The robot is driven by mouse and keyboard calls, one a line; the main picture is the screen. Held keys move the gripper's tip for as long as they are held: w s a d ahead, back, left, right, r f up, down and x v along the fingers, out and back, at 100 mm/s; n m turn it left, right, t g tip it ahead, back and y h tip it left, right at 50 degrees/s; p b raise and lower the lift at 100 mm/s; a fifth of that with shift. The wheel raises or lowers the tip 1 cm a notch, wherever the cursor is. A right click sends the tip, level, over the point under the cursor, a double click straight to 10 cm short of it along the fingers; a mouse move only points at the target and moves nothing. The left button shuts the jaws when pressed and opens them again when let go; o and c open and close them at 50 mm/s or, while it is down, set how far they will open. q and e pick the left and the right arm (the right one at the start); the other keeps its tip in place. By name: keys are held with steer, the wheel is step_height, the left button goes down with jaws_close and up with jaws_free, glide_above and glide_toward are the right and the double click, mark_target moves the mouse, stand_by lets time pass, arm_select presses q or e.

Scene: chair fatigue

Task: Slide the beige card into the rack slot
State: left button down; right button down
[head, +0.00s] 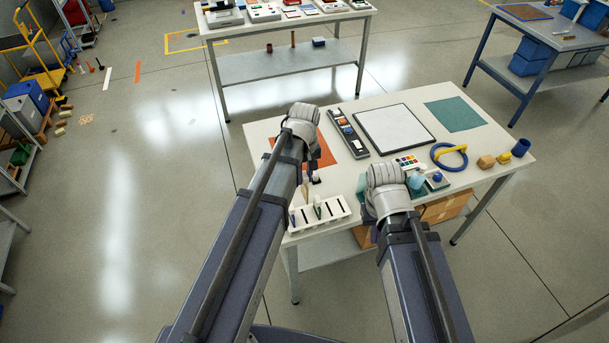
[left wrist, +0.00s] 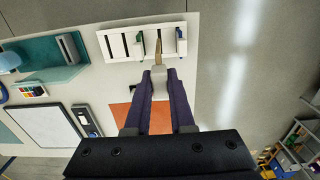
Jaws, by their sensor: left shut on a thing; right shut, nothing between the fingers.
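The white rack (head: 335,212) with dark slots stands at the table's near left corner; it shows along the top of the left wrist view (left wrist: 118,45). My left gripper (left wrist: 158,76) is shut on the beige card (left wrist: 158,48), which sticks out from the fingertips towards the rack. In the head view the card (head: 305,192) shows as a thin upright strip at the rack's far side. I cannot tell whether its edge is in a slot.
An orange mat (head: 325,152), a long dark tray (head: 348,133), a white framed board (head: 394,129) and a green mat (head: 455,114) lie beyond the rack. Open floor lies left of the table.

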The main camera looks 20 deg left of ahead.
mark_target(304, 189)
arm_select(q)
steer(key=shift+f+b, duration=1.6)
steer(key=shift+f, duration=0.5)
steer(key=shift+f, duration=0.1)
step_height(304, 189, down, 6)
steer(key=b, duration=0.6)
steer(key=shift+r, duration=0.2)
steer(key=shift+f+b, duration=1.9)
steer(key=shift+f, duration=0.1)
steer(key=c, duration=0.7)
jaws_free()
steer(key=shift+r, duration=0.1)
step_height(304, 189, up, 8)
steer(key=p, duration=0.8)
